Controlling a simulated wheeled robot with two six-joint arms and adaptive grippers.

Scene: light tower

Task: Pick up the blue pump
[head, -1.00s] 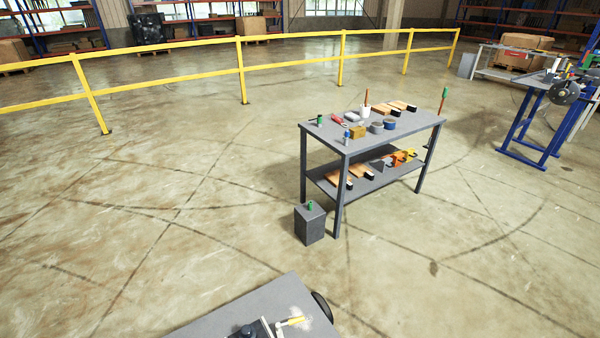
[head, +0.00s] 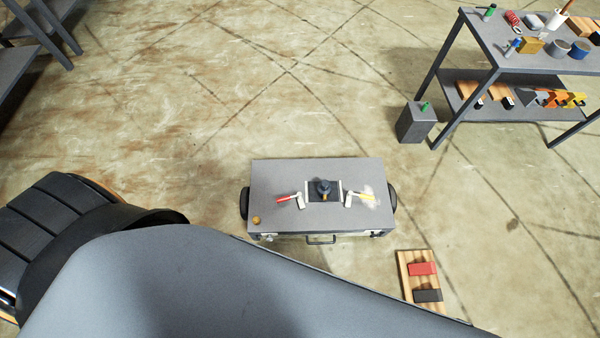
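No thing stands out clearly as the blue pump. A small upright blue item (head: 513,46) stands near the front left of the grey workbench at the upper right; it is too small to tell what it is. A dark blue-grey rounded part (head: 324,186) sits in a fixture between two clamps, one with a red handle and one with a yellow handle, on the grey cart (head: 280,222). A large dark arm link of mine fills the lower left. Neither of my grippers shows.
The workbench (head: 497,61) holds tins, a yellow box and tools, with more items on its lower shelf. A grey box (head: 415,125) stands beside it. A wooden board (head: 409,264) with red and black blocks lies right of the cart. The floor between is clear.

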